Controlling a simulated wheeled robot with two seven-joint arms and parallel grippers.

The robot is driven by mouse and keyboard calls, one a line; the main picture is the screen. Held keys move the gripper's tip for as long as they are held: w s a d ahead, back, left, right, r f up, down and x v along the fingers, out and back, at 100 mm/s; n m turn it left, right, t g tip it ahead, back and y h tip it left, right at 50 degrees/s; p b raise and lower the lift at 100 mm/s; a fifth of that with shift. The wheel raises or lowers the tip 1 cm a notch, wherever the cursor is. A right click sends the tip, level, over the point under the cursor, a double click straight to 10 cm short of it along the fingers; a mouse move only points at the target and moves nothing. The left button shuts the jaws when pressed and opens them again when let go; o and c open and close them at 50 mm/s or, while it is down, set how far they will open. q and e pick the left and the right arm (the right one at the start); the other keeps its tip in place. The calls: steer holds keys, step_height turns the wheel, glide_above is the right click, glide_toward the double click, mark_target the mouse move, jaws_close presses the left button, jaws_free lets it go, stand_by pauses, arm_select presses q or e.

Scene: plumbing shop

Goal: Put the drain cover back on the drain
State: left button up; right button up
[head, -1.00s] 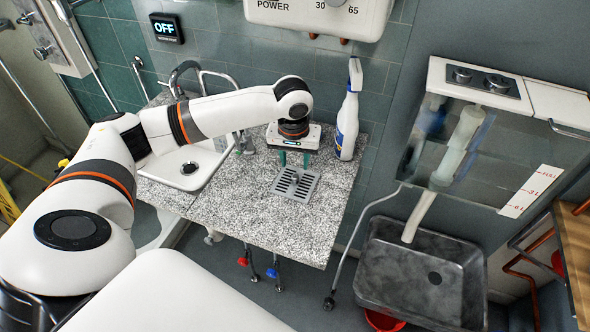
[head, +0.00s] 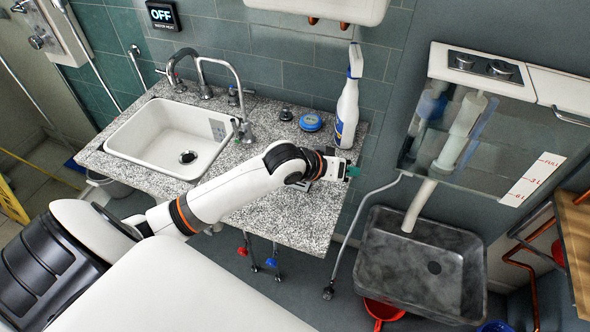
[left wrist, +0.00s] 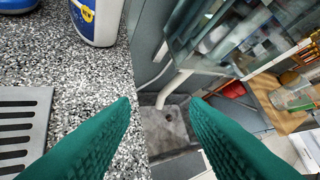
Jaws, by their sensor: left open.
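The drain cover, a grey slotted metal plate (left wrist: 40,97), lies flat on the speckled counter at the left of the left wrist view. In the head view my arm hides most or all of it. My left gripper (head: 353,172) is at the counter's right edge, pointing right. Its green fingers (left wrist: 160,100) are apart with nothing between them. A dark grey basin (head: 380,240) stands low on the right with a dark round drain hole (head: 434,267). The basin (left wrist: 185,135) also shows beyond the fingers. My right gripper is not in view.
A white spray bottle (head: 347,110) stands at the counter's back right, near a blue round item (head: 311,122). A white sink (head: 150,125) with its own drain (head: 187,157) is at the left. A pale pipe (head: 420,205) hangs over the basin. A grey hose (head: 345,245) hangs between counter and basin.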

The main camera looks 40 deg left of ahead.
mark_target(304, 186)
arm_select(q)
steer(key=s+a+t, duration=0.1)
steer(key=s+a+f+t+y, duration=0.1)
steer(key=s+a, duration=0.1)
steer(key=s+a+f+t+y, duration=0.1)
steer(key=s+a+t, duration=0.1)
steer(key=shift+s+a+f, duration=0.2)
steer(key=s+a+y, duration=0.1)
steer(key=s+a, duration=0.1)
steer(key=s+a+m+t+y, duration=0.1)
steer(key=s+a, duration=0.1)
steer(key=s, duration=0.1)
steer(key=s+a+t, duration=0.1)
steer(key=s+a, duration=0.1)
steer(key=shift+s+f+y, duration=0.15)
steer(key=shift+s+y, duration=0.05)
steer(key=shift+y, duration=0.2)
steer(key=shift+a+m, duration=0.1)
steer(key=shift+m, duration=0.2)
steer(key=x, duration=0.7)
steer(key=shift+w+p, duration=0.2)
steer(key=shift+p, duration=0.15)
steer(key=x, duration=0.4)
steer(key=shift+w+a+f+p, duration=0.15)
steer(key=shift+w+f+p, duration=0.05)
steer(key=shift+p, duration=0.15)
steer(key=shift+s, duration=0.1)
steer(key=shift+r, duration=0.1)
jaws_close()
